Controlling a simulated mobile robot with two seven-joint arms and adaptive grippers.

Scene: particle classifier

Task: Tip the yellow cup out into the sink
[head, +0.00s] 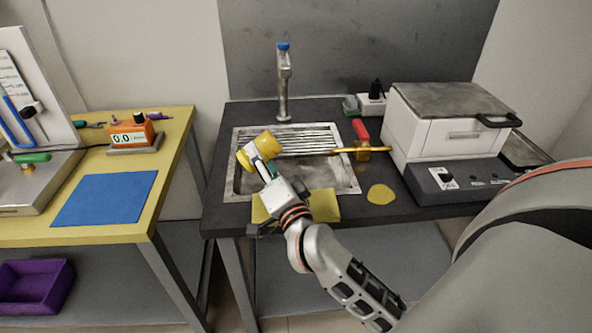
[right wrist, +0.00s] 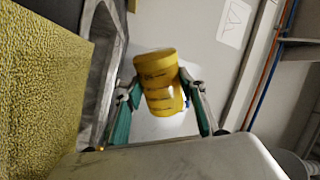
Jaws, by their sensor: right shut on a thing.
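The yellow cup (head: 262,147) is held over the sink (head: 232,178) in the head view, tilted well over onto its side. Its rounded end points up and to the right. My right gripper (head: 262,163) is shut on it, and the arm reaches in from the lower right. In the right wrist view the yellow cup (right wrist: 160,84) sits between the two green-padded fingers of the gripper (right wrist: 160,108). What is inside the cup is hidden. I cannot tell whether anything is pouring out. My left gripper is not in view.
A chrome tap (head: 283,85) stands behind the sink. A yellow sponge-like cloth (head: 325,205) lies at the sink's front edge, and a yellow round mat (head: 381,194) to its right. A brass valve with a red handle (head: 361,135) and a white machine (head: 445,130) stand on the right.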

